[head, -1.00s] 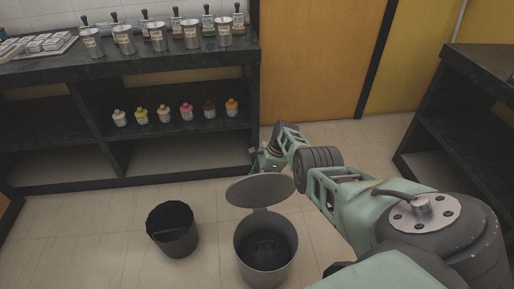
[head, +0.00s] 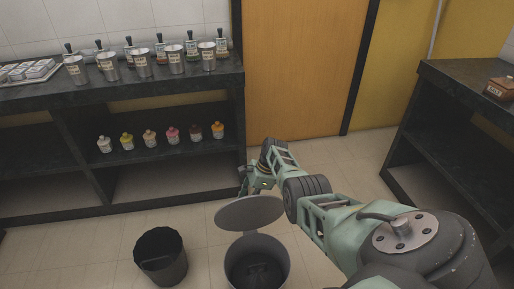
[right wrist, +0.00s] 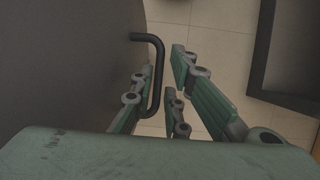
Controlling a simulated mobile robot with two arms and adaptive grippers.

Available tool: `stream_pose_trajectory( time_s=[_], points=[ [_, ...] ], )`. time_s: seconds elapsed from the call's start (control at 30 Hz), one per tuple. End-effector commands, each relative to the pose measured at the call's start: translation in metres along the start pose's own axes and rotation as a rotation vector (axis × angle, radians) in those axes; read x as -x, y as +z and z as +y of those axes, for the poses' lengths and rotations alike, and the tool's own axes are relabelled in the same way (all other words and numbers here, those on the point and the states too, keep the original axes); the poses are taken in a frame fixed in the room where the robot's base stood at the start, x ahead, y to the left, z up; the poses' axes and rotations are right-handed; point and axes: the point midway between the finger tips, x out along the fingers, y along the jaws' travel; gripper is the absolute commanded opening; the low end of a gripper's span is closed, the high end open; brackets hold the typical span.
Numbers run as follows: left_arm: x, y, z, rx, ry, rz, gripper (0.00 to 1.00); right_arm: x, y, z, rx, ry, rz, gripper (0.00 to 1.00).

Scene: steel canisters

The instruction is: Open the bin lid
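The grey bin (head: 257,266) stands on the floor at the bottom of the head view. Its round lid (head: 250,213) is raised and tilted back, so the dark inside shows. My right gripper (head: 254,182) is just behind the lid, partly hidden by it. In the right wrist view the lid's grey face (right wrist: 60,70) fills the left, with a black bar handle (right wrist: 157,75) on it. The handle lies between the open fingers of my right gripper (right wrist: 165,82), with a gap to the right-hand fingers. My left gripper is not in view.
A dark open bin (head: 161,258) stands to the left. A black shelf unit (head: 60,165) holds metal canisters on top and small bottles below. Another black shelf (head: 440,145) is at the right, bearing a brown box (head: 500,89). Floor is clear before the wooden door.

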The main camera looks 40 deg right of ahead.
Motion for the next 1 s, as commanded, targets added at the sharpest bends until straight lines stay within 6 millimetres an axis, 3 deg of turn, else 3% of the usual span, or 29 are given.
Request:
stream_pose_trajectory(
  time_s=[0.13, 0.5, 0.7, 1.0],
  points=[
    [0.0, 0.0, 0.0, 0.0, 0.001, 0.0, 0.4, 0.017, -0.001, 0.001, 0.002, -0.004, 0.002, 0.14],
    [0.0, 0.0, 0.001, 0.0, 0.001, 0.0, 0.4, 0.086, -0.001, 0.001, 0.001, -0.002, 0.003, 0.14],
    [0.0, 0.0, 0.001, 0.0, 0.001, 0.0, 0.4, 0.101, -0.001, 0.002, 0.0, 0.001, 0.003, 0.14],
    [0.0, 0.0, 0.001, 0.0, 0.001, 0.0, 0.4, 0.102, -0.001, 0.002, 0.0, 0.001, 0.003, 0.14]
  ],
)
